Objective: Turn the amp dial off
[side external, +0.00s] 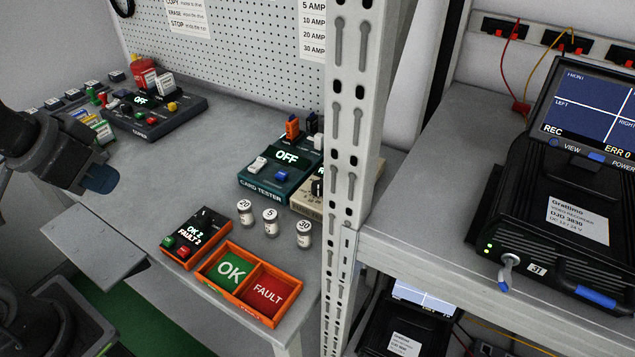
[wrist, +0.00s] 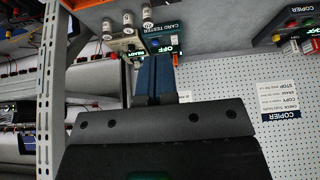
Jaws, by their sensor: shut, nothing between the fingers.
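A beige box (side external: 307,203) stands beside the green card tester (side external: 262,184), partly hidden by the rack post. A dark knob (side external: 318,187) shows on it; I cannot tell for sure that it is the amp dial or read its setting. In the wrist view the beige box (wrist: 122,44) has a display reading READY. The card tester (wrist: 165,45) shows OFF. My gripper (side external: 103,178), with blue fingers, is at the left in the side view, well apart from both boxes. In the wrist view the gripper (wrist: 154,58) is shut and empty, its fingers overlapping the card tester's picture.
Three labelled jars (side external: 270,222) stand in front of the boxes. An orange OK/FAULT tray (side external: 238,283) and a small button box (side external: 195,236) are nearer. The perforated rack post (side external: 352,130) is an obstacle on the right. A copier (side external: 155,108) sits at the back left; bench between is clear.

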